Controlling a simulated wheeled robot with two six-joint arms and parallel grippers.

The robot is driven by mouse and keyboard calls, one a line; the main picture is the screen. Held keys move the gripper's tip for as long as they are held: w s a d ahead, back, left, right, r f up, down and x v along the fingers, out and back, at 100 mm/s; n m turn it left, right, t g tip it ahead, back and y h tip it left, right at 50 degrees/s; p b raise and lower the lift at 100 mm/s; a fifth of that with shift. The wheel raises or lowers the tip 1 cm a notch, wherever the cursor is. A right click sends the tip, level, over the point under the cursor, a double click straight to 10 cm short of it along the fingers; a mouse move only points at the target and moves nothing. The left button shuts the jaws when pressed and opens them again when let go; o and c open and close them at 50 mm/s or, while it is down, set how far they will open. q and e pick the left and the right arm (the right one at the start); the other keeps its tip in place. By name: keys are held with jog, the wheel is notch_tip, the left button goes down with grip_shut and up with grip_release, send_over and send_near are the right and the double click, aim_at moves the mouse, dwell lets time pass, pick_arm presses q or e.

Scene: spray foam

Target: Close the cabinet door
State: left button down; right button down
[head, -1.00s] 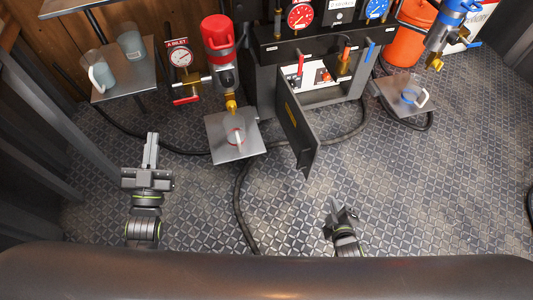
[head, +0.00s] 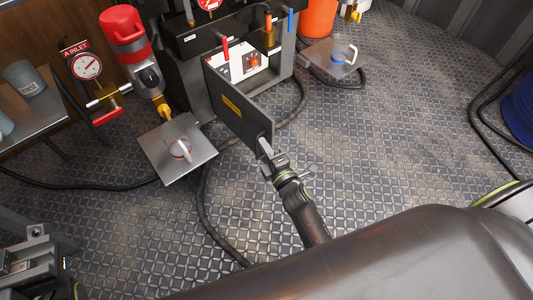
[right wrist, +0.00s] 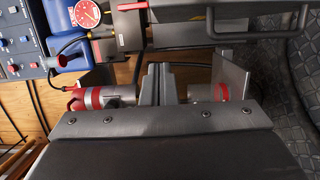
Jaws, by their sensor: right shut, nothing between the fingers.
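The cabinet door (head: 238,105) is a dark grey panel with a yellow label, standing open and jutting toward me from the cabinet (head: 201,92). Red and blue levers show at the cabinet's open front. My right gripper (head: 265,147) is shut and empty at the lower corner of the door's free edge; I cannot tell whether it touches. In the right wrist view its fingers (right wrist: 158,82) are together. My left gripper (head: 22,262) is at the lower left, away from the door, partly cut off; its jaws are unclear.
A metal tray (head: 200,150) with a clear jug stands left of the door, under a red-topped canister (head: 124,28). Another tray (head: 318,62) with a jug is right of the cabinet. Black hoses (head: 205,205) cross the floor. Open floor (head: 400,130) lies to the right.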

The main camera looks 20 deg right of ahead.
jog(key=w+d+b, duration=0.1)
jog(key=w+d, duration=0.2)
jog(key=w, duration=0.3)
jog(key=shift+w, duration=0.4)
jog(key=shift+d, duration=0.1)
